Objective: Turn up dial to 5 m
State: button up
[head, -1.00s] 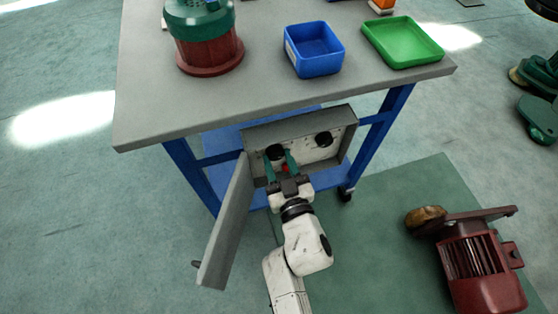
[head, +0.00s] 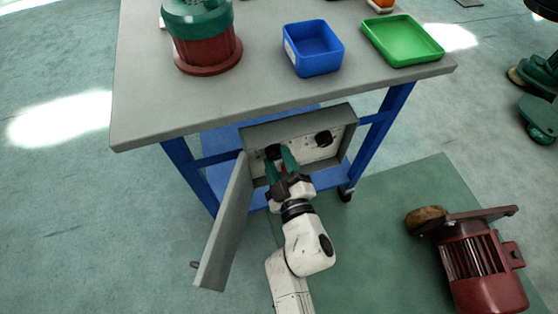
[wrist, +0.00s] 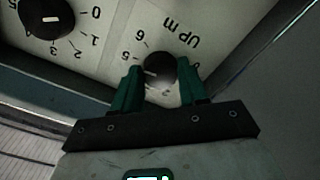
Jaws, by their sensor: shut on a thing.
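The "UP m" dial (wrist: 160,70) is a round black knob on a pale scale plate. In the wrist view the plate appears upside down, with a 5 and a 6 left of the knob. A pale pointer mark on the knob faces left, close to the 5; its exact reading is unclear. In the head view this dial (head: 272,152) is the left one in the open grey box. My gripper (wrist: 158,88) is shut on it, one green finger on each side. It also shows in the head view (head: 281,162).
A second black dial (wrist: 46,17) sits beside it, also in the head view (head: 324,138). The grey box door (head: 222,225) hangs open left of my arm. The table (head: 250,105) overhangs the box. A red motor (head: 473,265) lies on the floor at right.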

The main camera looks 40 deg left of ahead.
jog(key=shift+n, duration=0.3)
jog(key=o, duration=1.1)
jog(key=shift+c, duration=0.2)
jog(key=p+v, duration=0.3)
jog(key=v, duration=0.7)
jog(key=shift+s+d, duration=0.3)
